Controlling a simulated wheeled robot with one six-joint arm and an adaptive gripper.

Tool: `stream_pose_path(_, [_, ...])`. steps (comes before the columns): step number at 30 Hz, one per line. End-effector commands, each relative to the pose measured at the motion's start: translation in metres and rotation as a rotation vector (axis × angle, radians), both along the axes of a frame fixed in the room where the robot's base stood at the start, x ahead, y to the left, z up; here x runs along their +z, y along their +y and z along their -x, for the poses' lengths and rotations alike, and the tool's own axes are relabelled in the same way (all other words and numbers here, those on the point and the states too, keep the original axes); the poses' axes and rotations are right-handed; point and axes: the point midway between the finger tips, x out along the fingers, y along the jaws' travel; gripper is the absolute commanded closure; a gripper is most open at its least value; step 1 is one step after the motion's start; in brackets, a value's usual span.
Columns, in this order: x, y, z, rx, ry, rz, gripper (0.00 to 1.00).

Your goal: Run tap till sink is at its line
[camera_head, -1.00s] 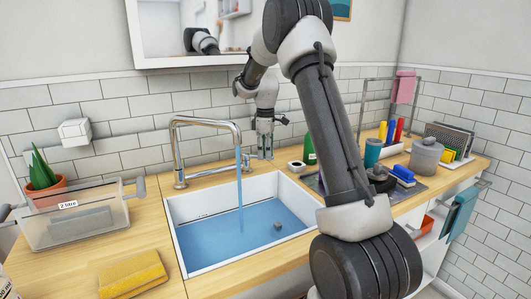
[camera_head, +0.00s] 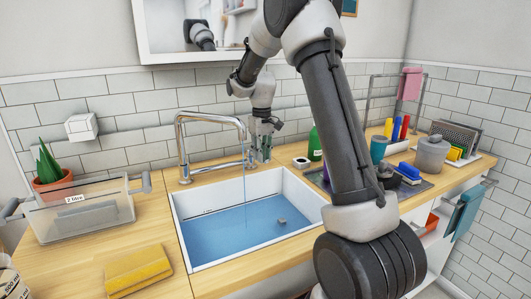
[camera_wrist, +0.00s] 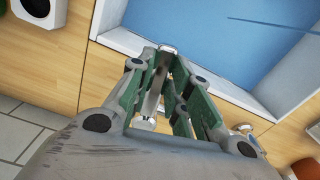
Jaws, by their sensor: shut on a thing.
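The chrome tap (camera_head: 181,150) stands behind the white sink (camera_head: 178,208), its spout reaching over the basin. A thin stream of water (camera_head: 245,195) falls from it. Blue water (camera_head: 235,232) covers the sink floor. A dark line mark (camera_head: 203,212) shows on the back-left inner wall, with the water surface close below it. My gripper (camera_head: 261,156) is behind the sink, right of the spout. In the wrist view my gripper (camera_wrist: 166,60) is shut on a slim chrome lever (camera_wrist: 155,88), largely hidden between the green-sided fingers.
A grey block (camera_head: 282,221) shows in the water. A clear bin (camera_head: 90,228) and a yellow cloth (camera_head: 138,270) lie on the left counter. A green bottle (camera_head: 314,145) and a small white box (camera_head: 301,163) stand right of my gripper.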

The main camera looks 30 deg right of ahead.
Motion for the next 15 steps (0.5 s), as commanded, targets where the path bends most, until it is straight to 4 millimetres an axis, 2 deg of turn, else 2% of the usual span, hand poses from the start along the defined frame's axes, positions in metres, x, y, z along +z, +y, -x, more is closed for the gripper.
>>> stream_pose_path(6, [0.001, 0.009, 0.0, -0.11, -0.002, 0.001, 1.0])
stream_pose_path(15, [0.001, 0.014, 0.0, -0.174, -0.002, 0.001, 1.0])
